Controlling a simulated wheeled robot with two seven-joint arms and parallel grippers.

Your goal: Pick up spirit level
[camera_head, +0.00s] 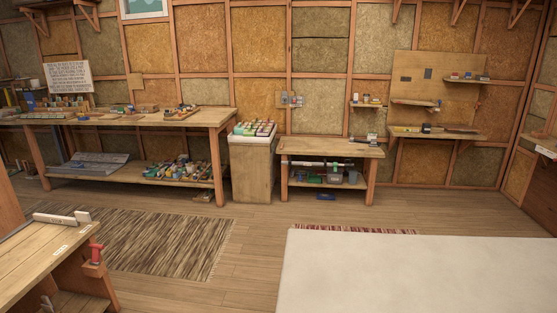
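I cannot make out a spirit level for certain at this distance. A long thin pale and green bar (308,164) lies under the top of the small wooden bench (328,148) at the back, but it is too small to identify. A long dark item (460,131) and a small yellow one (427,128) lie on the wall shelf at the right, also unclear. Neither of my grippers shows in the head view.
A long workbench (218,118) with many small items stands at the back left. A wooden bench (30,262) with a red clamp (95,253) is at the near left. A large white surface (420,275) fills the lower right.

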